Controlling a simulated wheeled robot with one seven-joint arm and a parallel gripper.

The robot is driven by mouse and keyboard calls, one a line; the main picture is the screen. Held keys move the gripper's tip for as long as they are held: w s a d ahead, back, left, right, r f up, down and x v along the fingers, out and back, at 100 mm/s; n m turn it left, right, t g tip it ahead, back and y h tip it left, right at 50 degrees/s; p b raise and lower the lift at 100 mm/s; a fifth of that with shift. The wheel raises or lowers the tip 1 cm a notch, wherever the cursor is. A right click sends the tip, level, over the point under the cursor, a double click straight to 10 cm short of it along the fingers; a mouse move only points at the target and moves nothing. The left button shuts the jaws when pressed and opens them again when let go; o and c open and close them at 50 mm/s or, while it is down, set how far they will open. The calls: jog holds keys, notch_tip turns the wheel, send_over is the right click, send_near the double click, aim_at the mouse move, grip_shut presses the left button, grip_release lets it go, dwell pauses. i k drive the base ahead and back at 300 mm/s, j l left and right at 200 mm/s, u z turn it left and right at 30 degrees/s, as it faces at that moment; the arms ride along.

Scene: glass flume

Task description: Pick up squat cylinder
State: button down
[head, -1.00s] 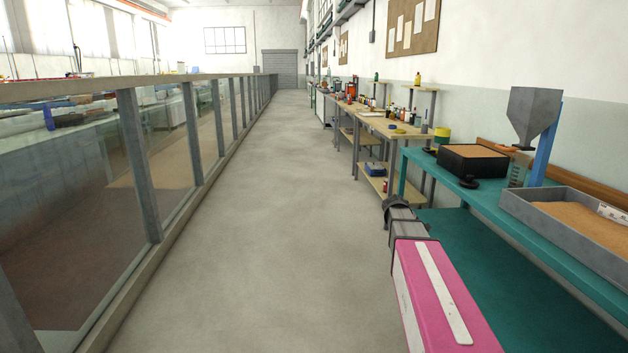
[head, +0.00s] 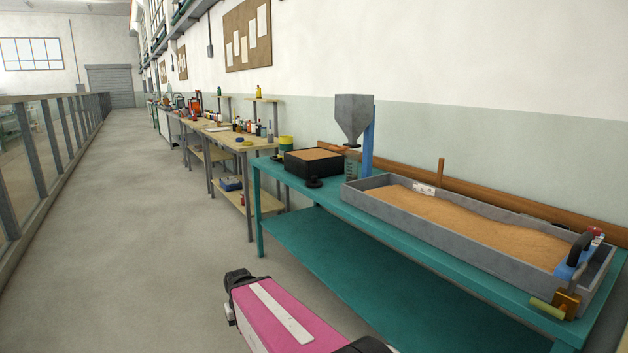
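I cannot tell for certain which thing is the squat cylinder. The pink part of my arm shows at the bottom, well short of both. My gripper's fingers do not show.
A long grey sand tray (head: 470,243) fills the teal table's right part, with a grey hopper (head: 353,118) behind its left end. Wooden benches (head: 240,146) with bottles stand farther along the wall. The concrete floor (head: 140,220) is clear, bounded by the glass flume's posts (head: 42,146) at left.

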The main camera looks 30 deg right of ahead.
aim_at(352, 169)
jog(key=z, duration=1.3)
jog(key=j, duration=0.15)
